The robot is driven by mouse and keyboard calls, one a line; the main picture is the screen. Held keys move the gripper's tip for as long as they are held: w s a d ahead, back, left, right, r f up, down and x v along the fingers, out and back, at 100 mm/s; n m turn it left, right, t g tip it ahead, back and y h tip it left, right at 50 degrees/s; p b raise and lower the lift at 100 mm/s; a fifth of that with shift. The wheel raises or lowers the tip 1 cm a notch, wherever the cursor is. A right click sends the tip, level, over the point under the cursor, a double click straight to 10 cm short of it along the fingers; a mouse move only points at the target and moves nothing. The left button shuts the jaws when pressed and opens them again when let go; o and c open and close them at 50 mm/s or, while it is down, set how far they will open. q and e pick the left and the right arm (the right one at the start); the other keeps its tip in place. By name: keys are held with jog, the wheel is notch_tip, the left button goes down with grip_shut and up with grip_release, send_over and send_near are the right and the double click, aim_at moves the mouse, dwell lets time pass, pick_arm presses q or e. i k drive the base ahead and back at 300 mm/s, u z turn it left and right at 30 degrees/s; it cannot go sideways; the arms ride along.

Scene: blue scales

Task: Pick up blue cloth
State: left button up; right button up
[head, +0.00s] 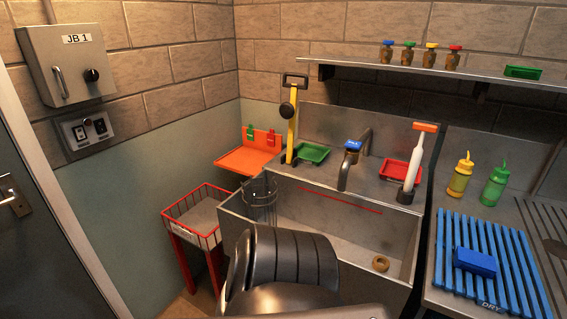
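A small blue item (474,262) lies on the blue slatted drying rack (462,232) on the counter at the right. It looks like a thick folded block, and it is the only thing in view that could be the blue cloth; I cannot tell its material. Neither of my grippers shows in the head view, and nothing is seen touching the blue item.
The metal sink (340,225) is at the centre with a brown ring (380,263) in it. Yellow (460,178) and green (494,187) bottles stand behind the rack. A red-framed wire basket (200,215) stands left.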

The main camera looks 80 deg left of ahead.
aim_at(472, 261)
jog(key=u, duration=1.25)
jog(key=k, duration=1.3)
jog(key=u, duration=0.75)
jog(key=i, duration=0.55)
jog(key=u, duration=0.6)
jog(key=i, duration=0.8)
jog(key=z, duration=0.75)
jog(key=i, duration=0.5)
jog(key=z, duration=0.65)
